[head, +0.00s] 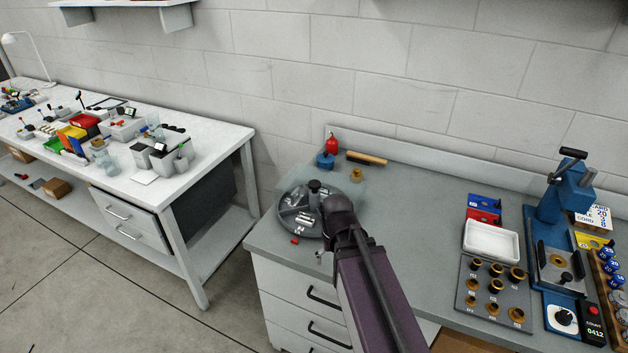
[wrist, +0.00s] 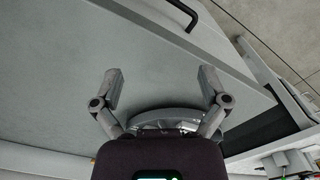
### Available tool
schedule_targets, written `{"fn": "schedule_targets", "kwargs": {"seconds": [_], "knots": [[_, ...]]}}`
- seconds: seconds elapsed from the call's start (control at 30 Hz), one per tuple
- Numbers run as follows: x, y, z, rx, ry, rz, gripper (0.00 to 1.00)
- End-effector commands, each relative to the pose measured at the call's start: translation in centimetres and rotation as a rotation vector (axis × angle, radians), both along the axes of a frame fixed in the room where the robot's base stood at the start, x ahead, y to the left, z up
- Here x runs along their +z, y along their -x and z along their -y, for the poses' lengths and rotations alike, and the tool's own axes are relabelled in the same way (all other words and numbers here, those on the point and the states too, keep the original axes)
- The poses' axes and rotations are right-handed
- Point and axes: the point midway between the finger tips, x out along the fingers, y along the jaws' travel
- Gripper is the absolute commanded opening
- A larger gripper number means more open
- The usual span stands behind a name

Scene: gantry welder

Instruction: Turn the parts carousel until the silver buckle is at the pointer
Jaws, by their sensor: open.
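The parts carousel (head: 287,222) is a round grey tray with a dark central knob (head: 314,187), at the left end of the right-hand bench. Small silvery parts (head: 302,218) lie in its sections; I cannot tell which is the silver buckle. A small red piece (head: 295,240) at its front edge may be the pointer. My arm hides the carousel's right side in the head view. My gripper (wrist: 162,76) is open and empty in the wrist view. The carousel's rim (wrist: 170,113) shows behind its fingers, partly hidden by my wrist.
A white tray (head: 491,241), a rack of brass bushings (head: 494,292) and a blue press (head: 566,200) occupy the right.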

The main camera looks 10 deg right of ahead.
Motion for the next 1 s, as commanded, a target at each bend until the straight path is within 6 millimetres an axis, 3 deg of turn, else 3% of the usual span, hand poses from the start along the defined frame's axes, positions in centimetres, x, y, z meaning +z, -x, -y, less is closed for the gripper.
{"fn": "schedule_targets", "kwargs": {"seconds": [0.27,0.8,1.0], "knots": [[4.8,-6.1,0.0,-0.275,0.0,0.0,0.96],[15.2,-21.2,0.0,-1.055,-0.001,0.001,0.96],[18.1,-25.6,0.0,-1.299,-0.001,0.001,0.96]]}}
